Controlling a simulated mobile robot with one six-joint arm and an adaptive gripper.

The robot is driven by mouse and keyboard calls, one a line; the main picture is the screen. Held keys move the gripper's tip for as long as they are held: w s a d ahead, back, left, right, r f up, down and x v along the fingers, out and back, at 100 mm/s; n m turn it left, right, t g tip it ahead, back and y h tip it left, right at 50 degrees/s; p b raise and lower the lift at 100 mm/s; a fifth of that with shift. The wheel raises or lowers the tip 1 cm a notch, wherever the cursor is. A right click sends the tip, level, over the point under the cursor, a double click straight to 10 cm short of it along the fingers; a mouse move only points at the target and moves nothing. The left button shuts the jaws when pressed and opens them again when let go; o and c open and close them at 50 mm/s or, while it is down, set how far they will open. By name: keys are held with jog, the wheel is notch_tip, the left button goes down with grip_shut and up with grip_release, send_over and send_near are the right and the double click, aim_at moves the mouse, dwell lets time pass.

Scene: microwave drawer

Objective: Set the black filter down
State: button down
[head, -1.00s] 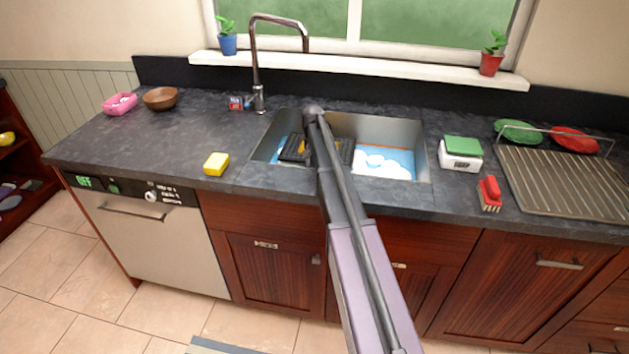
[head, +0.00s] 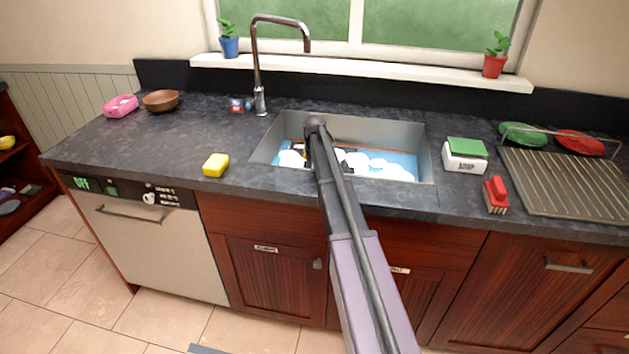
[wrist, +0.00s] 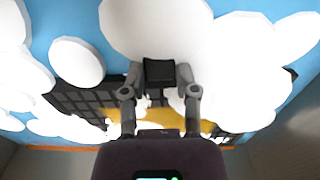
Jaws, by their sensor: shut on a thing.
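The black filter (wrist: 82,98) is a dark grid-like panel with an orange-yellow patch on it. It lies low in the sink water, partly covered by white foam. My gripper (wrist: 158,76) is shut on a black block at the filter's far edge in the wrist view. In the head view my arm reaches into the sink (head: 392,128) and hides the gripper and most of the filter.
Blue water with white foam (head: 385,167) fills the sink bottom. A faucet (head: 258,65) stands behind it. A yellow sponge (head: 215,165) lies left on the counter. A scale (head: 465,155), a red brush (head: 495,195) and a drying rack (head: 565,185) are right.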

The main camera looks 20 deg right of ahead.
jog(key=shift+f+b, duration=1.15)
jog(key=shift+f, duration=0.3)
jog(key=shift+f, duration=0.1)
jog(key=shift+c, duration=1.8)
grip_release()
jog(key=shift+r, duration=0.2)
notch_tip(320, 180, up, 12)
jog(key=p, duration=1.2)
